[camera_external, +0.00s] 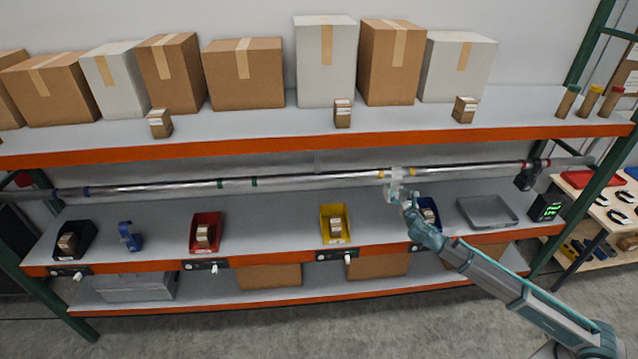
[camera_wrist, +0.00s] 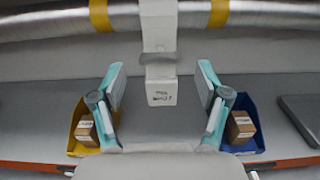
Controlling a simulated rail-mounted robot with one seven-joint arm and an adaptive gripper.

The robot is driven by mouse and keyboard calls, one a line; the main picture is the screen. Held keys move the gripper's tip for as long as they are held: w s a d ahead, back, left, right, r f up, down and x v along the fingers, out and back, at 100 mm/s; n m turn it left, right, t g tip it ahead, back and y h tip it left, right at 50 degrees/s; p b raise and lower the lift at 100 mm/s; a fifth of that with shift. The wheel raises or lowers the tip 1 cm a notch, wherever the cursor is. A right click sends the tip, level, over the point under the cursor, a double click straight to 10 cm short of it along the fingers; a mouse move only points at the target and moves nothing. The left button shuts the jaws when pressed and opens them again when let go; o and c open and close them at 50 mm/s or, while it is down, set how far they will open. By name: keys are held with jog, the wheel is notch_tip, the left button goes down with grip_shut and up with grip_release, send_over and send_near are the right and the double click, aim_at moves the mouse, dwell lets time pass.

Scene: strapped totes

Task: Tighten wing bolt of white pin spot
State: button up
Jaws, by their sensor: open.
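The white pin spot (camera_external: 393,187) hangs from the metal pipe between yellow bands. In the wrist view the white pin spot (camera_wrist: 160,90) hangs upright in the middle, with a small label on its lower face. A grey, flat, wing-like piece (camera_wrist: 157,58) crosses its stem; I cannot tell surely that it is the wing bolt. My gripper (camera_external: 405,201) is at the fixture's lower right in the external view. In the wrist view my gripper (camera_wrist: 162,84) is open, one finger on each side of the fixture, with visible gaps. Contact is not visible.
The pipe (camera_external: 300,179) runs above the lower shelf (camera_external: 280,205). A black fixture (camera_external: 526,178) hangs at its right. Below are a yellow bin (camera_external: 324,238), a blue bin (camera_wrist: 240,149), a red bin (camera_external: 193,244) and a grey tray (camera_external: 487,212). Boxes line the upper shelf.

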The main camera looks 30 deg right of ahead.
aim_at(398, 188)
jog(key=shift+p+x, duration=0.4)
jog(key=shift+x, duration=1.4)
jog(key=shift+c, duration=0.3)
jog(key=c, duration=1.1)
